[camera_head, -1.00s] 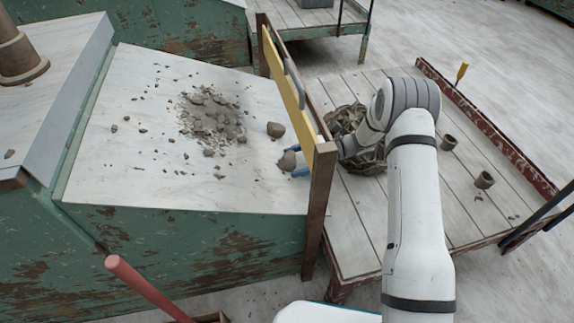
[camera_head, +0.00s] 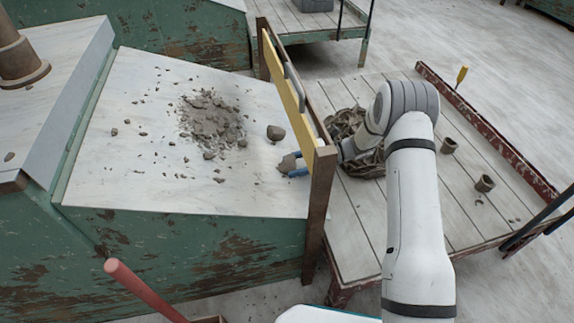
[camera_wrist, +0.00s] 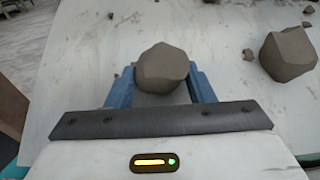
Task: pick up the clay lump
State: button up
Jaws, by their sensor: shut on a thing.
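A grey-brown clay lump (camera_wrist: 162,68) sits between the two blue fingers of my gripper (camera_wrist: 160,88) in the wrist view, with the fingers shut on its sides. In the head view the same lump (camera_head: 287,163) shows at the tips of my gripper (camera_head: 293,168), just left of the wooden board. I cannot tell whether the lump touches the pale worktop (camera_head: 120,185) or hangs just above it. A second clay lump (camera_head: 275,132) lies apart, farther back on the worktop; it also shows at the right in the wrist view (camera_wrist: 288,54).
A pile of clay trimmings (camera_head: 210,118) with scattered crumbs covers the middle of the worktop. An upright wooden board with a yellow face (camera_head: 285,80) stands along its right edge, close to my arm. A slatted table (camera_head: 410,210) with small pots lies beyond. The worktop's front left is mostly clear.

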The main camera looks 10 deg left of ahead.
notch_tip(320, 180, up, 4)
jog(key=p, duration=0.2)
jog(key=shift+r+p, duration=0.2)
jog(key=shift+p, duration=0.1)
jog(key=f+p+v, duration=0.2)
jog(key=v, duration=1.6)
jog(key=shift+d+f+p, duration=0.15)
jog(key=shift+f+p, duration=0.25)
jog(key=shift+f, duration=0.3)
